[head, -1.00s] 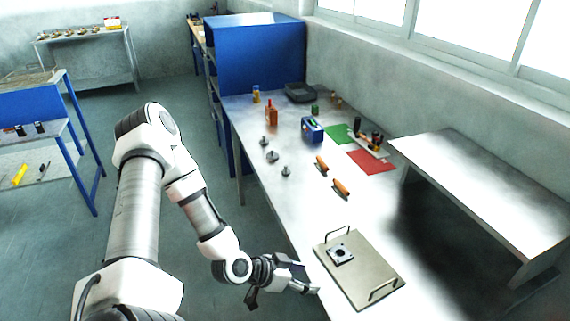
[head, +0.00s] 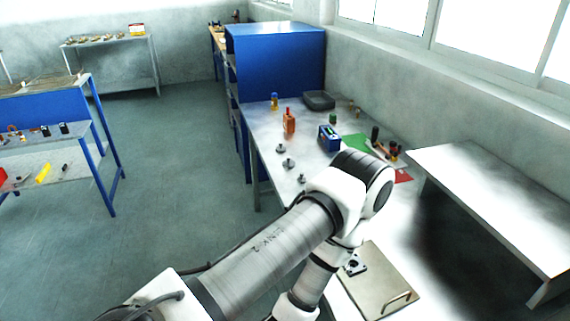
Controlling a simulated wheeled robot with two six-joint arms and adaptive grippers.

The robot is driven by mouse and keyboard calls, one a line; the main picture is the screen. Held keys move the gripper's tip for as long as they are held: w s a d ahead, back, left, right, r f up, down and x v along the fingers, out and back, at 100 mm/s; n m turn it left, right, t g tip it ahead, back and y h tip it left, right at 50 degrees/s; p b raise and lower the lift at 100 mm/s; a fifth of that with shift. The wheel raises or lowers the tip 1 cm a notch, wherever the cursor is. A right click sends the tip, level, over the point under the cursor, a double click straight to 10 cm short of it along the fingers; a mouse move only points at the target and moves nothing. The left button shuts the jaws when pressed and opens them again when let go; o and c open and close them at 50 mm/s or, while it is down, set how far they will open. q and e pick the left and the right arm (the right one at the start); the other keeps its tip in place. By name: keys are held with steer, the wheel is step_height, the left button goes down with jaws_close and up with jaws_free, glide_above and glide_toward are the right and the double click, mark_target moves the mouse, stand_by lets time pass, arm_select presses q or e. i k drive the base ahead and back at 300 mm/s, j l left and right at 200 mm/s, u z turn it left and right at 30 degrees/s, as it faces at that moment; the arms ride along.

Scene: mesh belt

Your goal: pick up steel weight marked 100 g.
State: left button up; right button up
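Three small steel weights stand in a row near the left edge of the workbench: the far weight (head: 280,148), the middle weight (head: 288,163) and the near weight (head: 301,179). Their markings are too small to read, so I cannot tell which is 100 g. My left arm comes in from the lower left, its elbow over the bench just right of and nearer than the weights. Its gripper is out of sight, beyond the lower picture edge or hidden by the arm. My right gripper does not show.
A flat steel plate (head: 388,283) with handles lies behind my arm, a black part (head: 355,264) on it. Farther back are a blue box (head: 329,138), an orange bottle (head: 289,122) and a dark tray (head: 319,100). A raised metal shelf (head: 490,190) stands right.

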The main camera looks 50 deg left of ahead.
mark_target(301, 179)
steer(key=u, duration=1.4)
steer(key=j+z, duration=0.1)
steer(key=z, duration=0.45)
steer(key=i+j+z, duration=0.15)
steer(key=j+z, duration=0.35)
steer(key=j, duration=0.45)
steer(key=j+z, duration=0.5)
steer(key=j, duration=0.5)
